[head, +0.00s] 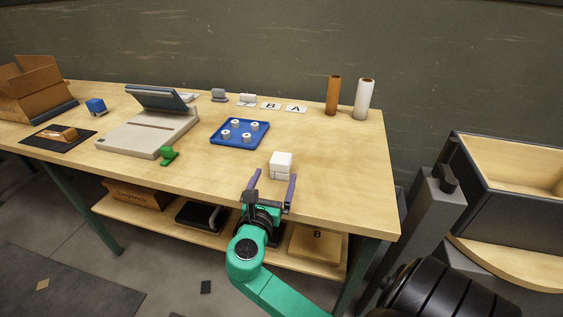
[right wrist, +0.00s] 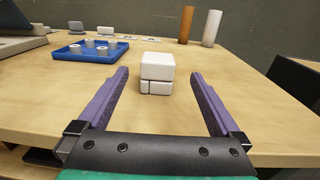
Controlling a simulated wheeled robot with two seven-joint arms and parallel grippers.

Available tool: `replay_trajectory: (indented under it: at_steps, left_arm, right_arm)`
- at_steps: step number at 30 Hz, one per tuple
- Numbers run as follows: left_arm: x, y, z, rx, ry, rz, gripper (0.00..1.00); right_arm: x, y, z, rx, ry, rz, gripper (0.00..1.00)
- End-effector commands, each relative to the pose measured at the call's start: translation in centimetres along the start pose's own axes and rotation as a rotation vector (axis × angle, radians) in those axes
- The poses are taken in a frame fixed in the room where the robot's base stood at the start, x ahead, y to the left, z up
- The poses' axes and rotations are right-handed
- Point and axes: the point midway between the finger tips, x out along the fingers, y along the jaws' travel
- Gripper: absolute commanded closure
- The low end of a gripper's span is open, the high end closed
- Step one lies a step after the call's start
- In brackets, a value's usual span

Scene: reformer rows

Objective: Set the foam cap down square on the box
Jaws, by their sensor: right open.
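A white foam cap (head: 281,159) sits on top of a small white box (head: 282,174) near the front edge of the table. In the right wrist view the cap (right wrist: 157,67) rests on the box (right wrist: 158,87), with a seam between them. The cap looks level and roughly lined up with the box; an exact fit is too small to tell. My right gripper (head: 275,174) is open and empty, on the near side of the box. Its two purple fingers (right wrist: 160,73) point towards the stack, one on each side of it, apart from it. My left gripper is out of view.
A blue tray (head: 217,141) with several white rolls stands behind and left. A green object (head: 169,155) and a beige machine (head: 130,136) are further left. Brown (head: 333,95) and white (head: 364,99) tubes stand at the back right. The table right of the box is clear.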

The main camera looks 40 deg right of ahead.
Motion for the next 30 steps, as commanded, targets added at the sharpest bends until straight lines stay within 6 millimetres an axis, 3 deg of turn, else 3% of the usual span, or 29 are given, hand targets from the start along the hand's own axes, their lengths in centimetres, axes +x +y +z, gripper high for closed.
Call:
replay_trajectory:
  at_steps: [6, 11, 16, 19, 25, 30]
  left_arm:
    - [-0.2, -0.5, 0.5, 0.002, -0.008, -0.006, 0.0]
    - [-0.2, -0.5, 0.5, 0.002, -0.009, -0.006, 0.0]
    - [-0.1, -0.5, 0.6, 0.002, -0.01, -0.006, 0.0]
    - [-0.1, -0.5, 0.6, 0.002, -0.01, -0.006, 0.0]
    - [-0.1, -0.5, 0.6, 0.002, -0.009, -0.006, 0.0]
    - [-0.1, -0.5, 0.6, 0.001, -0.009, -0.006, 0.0]
  right_arm:
    - [5.6, 0.1, 0.0, 0.0, -0.002, 0.0, 0.0]
    - [7.7, 0.1, -0.1, 0.0, -0.001, 0.0, 0.0]
    - [10.9, 0.3, -0.5, 0.0, -0.001, -0.001, 0.0]
    - [12.1, 0.3, -0.6, 0.001, 0.0, 0.0, 0.0]
    - [12.2, 0.3, -0.6, 0.001, 0.001, 0.001, 0.0]
    - [12.2, 0.3, -0.6, 0.001, 0.001, 0.001, 0.65]
